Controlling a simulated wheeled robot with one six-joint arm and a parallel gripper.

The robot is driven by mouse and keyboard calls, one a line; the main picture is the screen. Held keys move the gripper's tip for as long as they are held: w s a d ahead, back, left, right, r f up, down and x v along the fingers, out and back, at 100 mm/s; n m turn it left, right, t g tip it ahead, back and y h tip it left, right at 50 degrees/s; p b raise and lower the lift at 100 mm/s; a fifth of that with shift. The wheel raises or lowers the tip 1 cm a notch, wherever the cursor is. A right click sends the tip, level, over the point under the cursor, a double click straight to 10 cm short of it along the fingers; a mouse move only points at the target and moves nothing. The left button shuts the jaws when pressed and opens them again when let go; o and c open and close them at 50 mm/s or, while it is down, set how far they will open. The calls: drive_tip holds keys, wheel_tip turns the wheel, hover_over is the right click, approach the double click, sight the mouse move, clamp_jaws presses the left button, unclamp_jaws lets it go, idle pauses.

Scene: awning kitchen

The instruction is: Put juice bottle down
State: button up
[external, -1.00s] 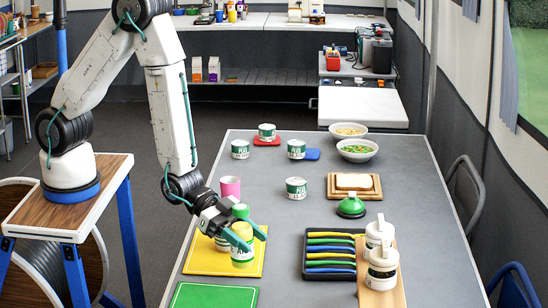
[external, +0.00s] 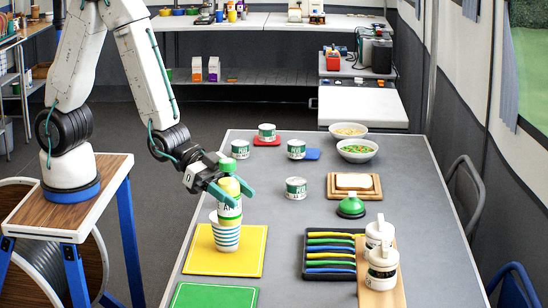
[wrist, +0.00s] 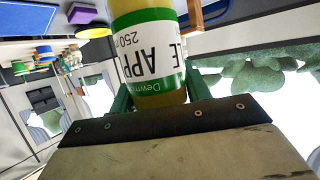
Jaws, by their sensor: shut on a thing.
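The juice bottle (external: 229,207) has a green cap, a yellow body and a green and white label. My gripper (external: 236,191) is shut on it, with teal fingers around its upper part. The bottle looks upright in the external view. Its lower end overlaps the striped cup in the picture, and I cannot tell the gap between them. In the wrist view the bottle (wrist: 148,50) fills the upper middle, its label upside down, between the fingers.
A striped cup (external: 227,236) stands on a yellow mat (external: 250,262). A green mat (external: 215,296) lies in front. Green-labelled cans (external: 296,188) stand around the table. A black tray of coloured utensils (external: 310,270) is right. Grey table is clear around (external: 275,225).

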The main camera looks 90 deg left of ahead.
drive_tip(key=shift+r, duration=0.75)
drive_tip(key=w+a+n+y, duration=0.1)
drive_tip(key=a+n+y, duration=1.1)
drive_tip(key=a, duration=2.1)
wheel_tip(320, 180, down, 11)
drive_tip(key=shift+m+y, duration=0.3)
drive_tip(key=shift+w+a+f, duration=0.25)
drive_tip(key=shift+w+f, duration=0.65)
drive_tip(key=shift+w, duration=1.8)
drive_tip(key=shift+w+a+f, duration=0.3)
drive_tip(key=shift+w+f, duration=0.55)
drive_tip(key=shift+w, duration=1.85)
drive_tip(key=shift+w+a+f, duration=0.25)
drive_tip(key=shift+w+f, duration=0.65)
drive_tip(key=shift+w, duration=1.8)
drive_tip(key=shift+f, duration=0.15)
drive_tip(key=o, duration=1.1)
drive_tip(key=shift+o, duration=0.3)
